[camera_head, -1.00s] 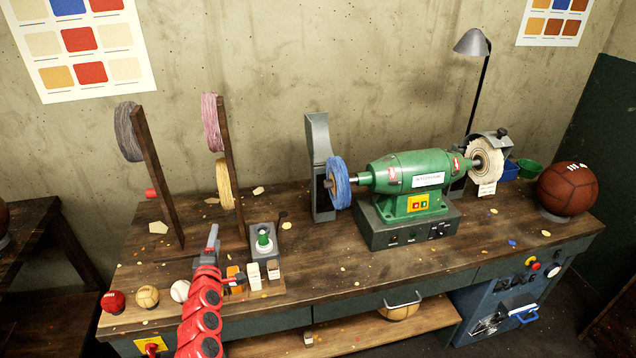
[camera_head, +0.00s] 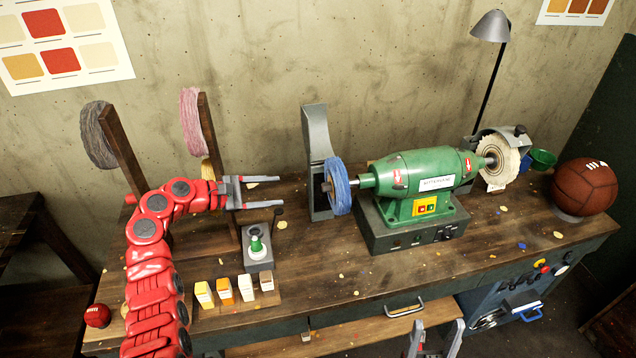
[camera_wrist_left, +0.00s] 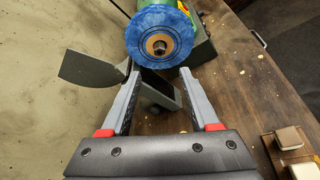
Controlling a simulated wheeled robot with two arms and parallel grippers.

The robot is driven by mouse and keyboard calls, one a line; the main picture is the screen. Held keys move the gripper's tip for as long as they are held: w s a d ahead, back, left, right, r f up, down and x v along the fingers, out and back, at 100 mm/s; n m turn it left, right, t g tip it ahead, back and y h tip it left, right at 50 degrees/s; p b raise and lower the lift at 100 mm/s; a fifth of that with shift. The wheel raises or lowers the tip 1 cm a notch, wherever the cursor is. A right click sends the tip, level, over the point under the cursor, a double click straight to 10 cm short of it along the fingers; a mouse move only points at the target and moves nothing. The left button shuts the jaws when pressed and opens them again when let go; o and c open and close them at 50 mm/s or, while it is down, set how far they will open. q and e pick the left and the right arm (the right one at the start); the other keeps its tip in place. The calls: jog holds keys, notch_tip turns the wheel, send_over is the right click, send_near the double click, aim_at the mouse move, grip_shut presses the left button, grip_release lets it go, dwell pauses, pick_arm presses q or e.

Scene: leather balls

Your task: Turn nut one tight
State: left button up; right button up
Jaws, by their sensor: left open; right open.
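The green polishing machine (camera_head: 424,177) carries a blue wheel (camera_head: 338,187) on its left shaft end. A small brownish nut (camera_head: 326,187) sits at the wheel's centre; which nut is number one is not marked. In the left wrist view the nut (camera_wrist_left: 159,46) faces me in the middle of the blue wheel (camera_wrist_left: 178,20). My left gripper (camera_head: 281,191) is open and empty, pointing right at the nut, a short gap away. Its fingertips lie just below the nut in the wrist view. My right gripper (camera_head: 438,326) is open and empty at the bottom edge, in front of the bench.
A grey guard (camera_head: 318,150) stands behind the blue wheel.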

aim_at(326, 187)
pick_arm(q)
jog(key=p+x, duration=0.2)
jog(key=x, duration=1.2)
jog(key=shift+w+f, duration=0.3)
grip_shut()
